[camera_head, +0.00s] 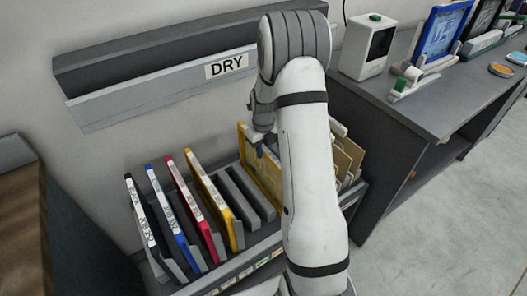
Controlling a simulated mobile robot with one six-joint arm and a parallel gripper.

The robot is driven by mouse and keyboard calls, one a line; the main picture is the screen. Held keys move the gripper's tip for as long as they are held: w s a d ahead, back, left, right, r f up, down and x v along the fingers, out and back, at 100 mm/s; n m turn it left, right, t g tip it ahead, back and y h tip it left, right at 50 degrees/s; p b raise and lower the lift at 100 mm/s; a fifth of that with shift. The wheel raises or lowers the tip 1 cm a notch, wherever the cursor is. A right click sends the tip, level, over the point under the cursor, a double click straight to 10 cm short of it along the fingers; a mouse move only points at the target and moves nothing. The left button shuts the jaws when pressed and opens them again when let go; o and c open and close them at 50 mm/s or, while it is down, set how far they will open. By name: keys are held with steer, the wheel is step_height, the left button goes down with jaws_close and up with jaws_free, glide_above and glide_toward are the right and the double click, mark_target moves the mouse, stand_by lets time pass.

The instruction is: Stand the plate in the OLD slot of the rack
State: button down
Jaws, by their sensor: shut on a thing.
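My gripper (262,143), mostly hidden behind my white arm, is shut on a yellow-framed plate (250,152) near its upper left edge. This plate is upright at the right-middle of the grey rack (276,237); my arm hides its right part. I cannot tell whether its lower edge is seated in a slot or just above one. Small coloured labels (246,273) run along the rack's front; their words are too small to read, so I cannot tell which slot is OLD.
Black (141,220), blue (172,215), red (195,210) and yellow (211,198) framed plates stand at the rack's left. Empty slots (243,192) lie right of them. Tan boards (347,155) stand at the right end. A DRY shelf (160,92) hangs above; a grey bench (430,105) is at right.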

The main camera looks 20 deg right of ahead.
steer(key=shift+f, duration=0.6)
steer(key=shift+f+b, duration=0.4)
steer(key=shift+b, duration=0.05)
steer(key=shift+f, duration=0.1)
steer(key=c, duration=1.3)
jaws_free()
steer(key=shift+o, duration=0.2)
